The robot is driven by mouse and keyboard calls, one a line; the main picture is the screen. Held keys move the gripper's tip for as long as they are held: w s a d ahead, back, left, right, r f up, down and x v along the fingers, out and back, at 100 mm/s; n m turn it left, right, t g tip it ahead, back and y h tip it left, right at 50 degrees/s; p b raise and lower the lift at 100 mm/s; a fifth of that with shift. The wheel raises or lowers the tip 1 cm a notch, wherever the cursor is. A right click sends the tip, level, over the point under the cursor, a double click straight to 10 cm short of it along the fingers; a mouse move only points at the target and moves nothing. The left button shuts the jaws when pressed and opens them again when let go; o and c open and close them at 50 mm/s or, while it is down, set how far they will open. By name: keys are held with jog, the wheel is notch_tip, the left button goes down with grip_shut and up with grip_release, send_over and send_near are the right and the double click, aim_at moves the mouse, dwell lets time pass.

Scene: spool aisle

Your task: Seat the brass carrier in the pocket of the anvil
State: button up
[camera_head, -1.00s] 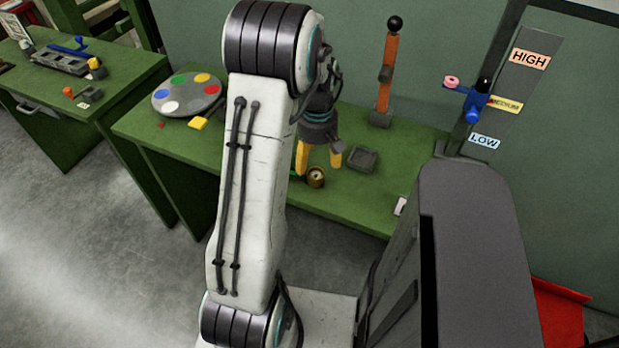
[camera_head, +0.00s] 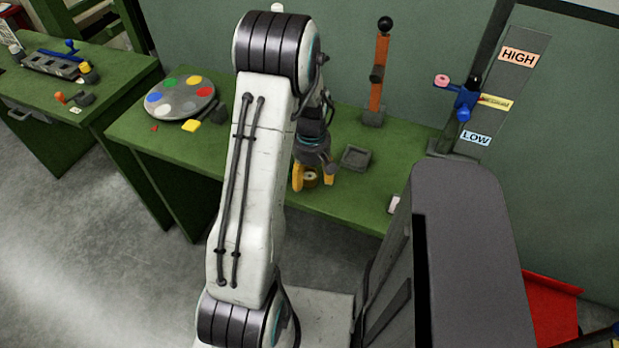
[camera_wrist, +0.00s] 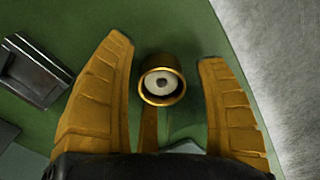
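The brass carrier (camera_head: 312,178) is a small round brass cup on the green bench. The anvil (camera_head: 357,157) is a dark grey block with a square pocket, just right of and behind the carrier. In the wrist view the anvil (camera_wrist: 35,72) is at the left, its pocket empty. My gripper (camera_head: 313,181) is low over the bench. Its yellow fingers (camera_wrist: 165,50) are open on either side of the carrier, with gaps showing.
An orange post (camera_head: 378,80) with a black ball stands behind the anvil. A round palette (camera_head: 180,98) with coloured discs and a yellow block (camera_head: 191,126) lie at the left of the bench. A small pale block (camera_head: 394,203) is near the front right edge.

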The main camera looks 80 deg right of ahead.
jog(key=c, duration=1.1)
jog(key=shift+c, duration=0.2)
